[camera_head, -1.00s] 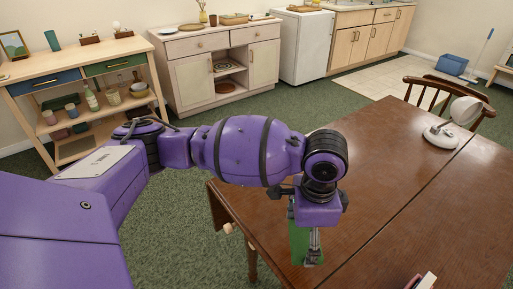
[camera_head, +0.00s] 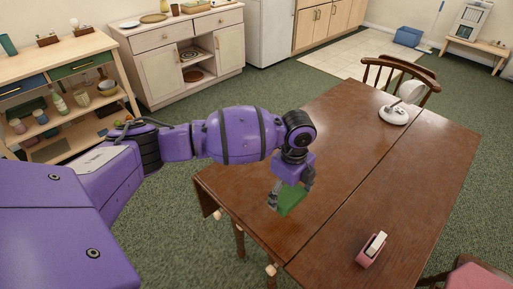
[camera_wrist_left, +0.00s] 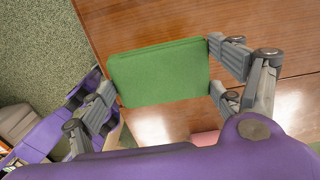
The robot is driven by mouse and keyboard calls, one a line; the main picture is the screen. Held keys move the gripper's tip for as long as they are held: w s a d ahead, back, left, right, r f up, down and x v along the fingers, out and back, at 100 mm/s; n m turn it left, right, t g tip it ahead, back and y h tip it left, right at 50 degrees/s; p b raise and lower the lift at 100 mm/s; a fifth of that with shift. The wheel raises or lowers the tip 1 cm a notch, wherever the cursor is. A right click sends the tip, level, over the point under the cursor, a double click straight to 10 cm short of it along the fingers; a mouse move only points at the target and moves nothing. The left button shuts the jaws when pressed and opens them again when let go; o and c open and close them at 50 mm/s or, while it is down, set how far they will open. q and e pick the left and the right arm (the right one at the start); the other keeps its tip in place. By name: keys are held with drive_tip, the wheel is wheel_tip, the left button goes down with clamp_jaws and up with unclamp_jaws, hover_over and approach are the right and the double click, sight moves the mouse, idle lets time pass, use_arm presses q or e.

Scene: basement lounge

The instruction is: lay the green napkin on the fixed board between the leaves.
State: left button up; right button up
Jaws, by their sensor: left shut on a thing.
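The green napkin (camera_head: 292,201) is a flat, folded-looking rectangle. My left gripper (camera_head: 278,193) is shut on it, over the left part of the brown wooden table (camera_head: 335,125). In the left wrist view the napkin (camera_wrist_left: 160,72) lies between the gripper's fingers (camera_wrist_left: 162,78), with tabletop beyond it. I cannot tell how far above the wood it is. A long seam divides the tabletop into a left and a right board; the napkin is left of it. A hanging panel shows at the left edge. My right gripper is not in view.
A pink and white object, like a tape dispenser (camera_head: 371,250), stands on the table's near part. A white lamp-like object (camera_head: 394,115) stands at the far end. A wooden chair (camera_head: 402,78) is behind it. The middle of the tabletop is clear.

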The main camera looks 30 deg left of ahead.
sight(283, 191)
use_arm(q)
drive_tip(key=w+f, duration=0.1)
drive_tip(key=w+a+f, duration=0.1)
drive_tip(key=f, duration=0.1)
drive_tip(key=w+a+f, duration=0.1)
drive_tip(key=f, duration=0.1)
drive_tip(key=shift+w+a, duration=0.1)
drive_tip(key=shift+a, duration=0.1)
drive_tip(key=shift+w+a+f+b, duration=0.15)
drive_tip(key=shift+f+b, duration=0.25)
drive_tip(key=shift+f, duration=1.2)
drive_tip(key=shift+f, duration=0.1)
drive_tip(key=shift+f, duration=0.15)
drive_tip(key=o, duration=0.9)
drive_tip(key=shift+o, duration=0.2)
wheel_tip(283, 191, up, 12)
drive_tip(key=shift+r+p, duration=0.25)
drive_tip(key=shift+p, duration=0.15)
